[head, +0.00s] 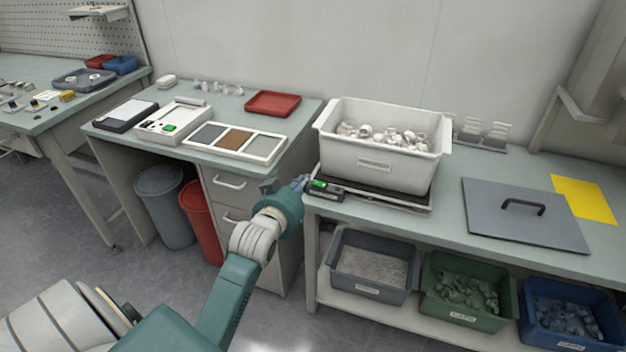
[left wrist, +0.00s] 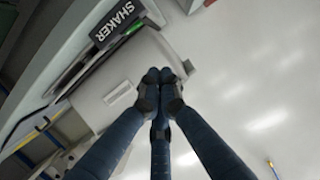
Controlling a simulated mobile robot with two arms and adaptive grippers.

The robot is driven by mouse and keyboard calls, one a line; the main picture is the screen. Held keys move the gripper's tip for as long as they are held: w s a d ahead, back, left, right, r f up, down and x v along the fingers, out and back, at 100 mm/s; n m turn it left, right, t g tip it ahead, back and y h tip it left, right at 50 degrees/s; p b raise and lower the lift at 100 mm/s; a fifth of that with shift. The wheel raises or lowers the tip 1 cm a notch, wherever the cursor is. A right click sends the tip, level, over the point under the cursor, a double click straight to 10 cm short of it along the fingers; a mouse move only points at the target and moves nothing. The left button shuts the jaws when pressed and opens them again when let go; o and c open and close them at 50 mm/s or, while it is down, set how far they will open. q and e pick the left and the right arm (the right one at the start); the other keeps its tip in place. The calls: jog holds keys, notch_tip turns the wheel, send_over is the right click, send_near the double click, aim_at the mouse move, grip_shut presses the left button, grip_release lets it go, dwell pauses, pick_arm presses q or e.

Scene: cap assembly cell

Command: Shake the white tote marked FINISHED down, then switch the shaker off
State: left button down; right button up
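The white tote (head: 405,172) stands upright on the shaker (head: 415,207) on the right bench. It is filled with pale parts, heaped unevenly; its front label is too small to read. The shaker's switch box (head: 329,194) at its left front corner shows a lit green rocker. In the left wrist view the SHAKER label (left wrist: 115,21) is legible beside a green patch. My left gripper (head: 303,181) is just left of the switch box; I cannot tell whether it touches it. Its fingertips are together and empty in the left wrist view (left wrist: 160,76). My right gripper is out of view.
A grey lid (head: 480,215) with a black handle and a yellow sheet (head: 584,199) lie right of the tote. Grey (head: 350,283), green (head: 440,310) and blue (head: 535,330) bins sit on the shelf below. A gap separates this bench from the left desk (head: 220,168).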

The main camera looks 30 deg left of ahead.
pick_arm(q)
send_over(320, 184)
jog(key=s, duration=0.3)
notch_tip(320, 184, down, 2)
jog(key=f, duration=0.2)
jog(key=a+f, duration=0.1)
jog(key=shift+w+f, duration=0.15)
jog(key=shift+w, duration=0.2)
jog(key=shift+a+f, duration=0.1)
jog(key=shift+f, duration=0.4)
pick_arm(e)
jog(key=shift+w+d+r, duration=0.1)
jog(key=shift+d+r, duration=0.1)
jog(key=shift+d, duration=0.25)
